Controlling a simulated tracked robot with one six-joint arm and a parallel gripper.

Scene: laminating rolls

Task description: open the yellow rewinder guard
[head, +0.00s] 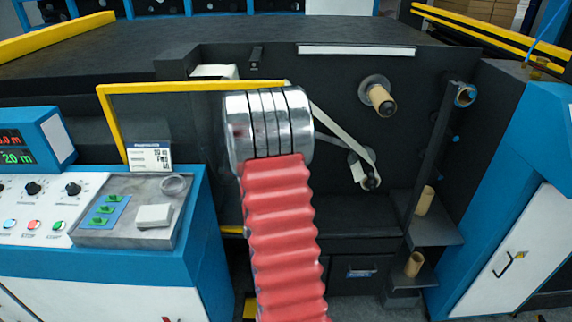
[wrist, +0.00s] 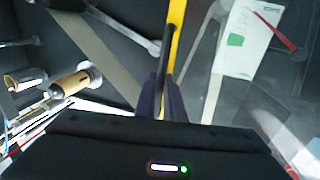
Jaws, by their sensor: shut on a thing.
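The yellow rewinder guard (head: 190,87) shows in the head view as a yellow frame in front of the dark machine, left of centre. Its top bar runs to the right behind my arm, and its left post slopes down toward the control desk. In the wrist view a yellow bar of the guard (wrist: 176,35) runs down to my gripper (wrist: 163,88). The dark fingers are close together at the bar, shut on the guard, with a thin dark piece beside it. The exact contact is hard to make out. In the head view my arm hides the gripper and the guard's right part.
A control desk (head: 40,220) with a grey tray (head: 120,233) stands at the left. Cardboard cores (head: 380,98) sit on the machine at the right, with more on small shelves below. A blue cabinet (head: 520,230) bounds the right side.

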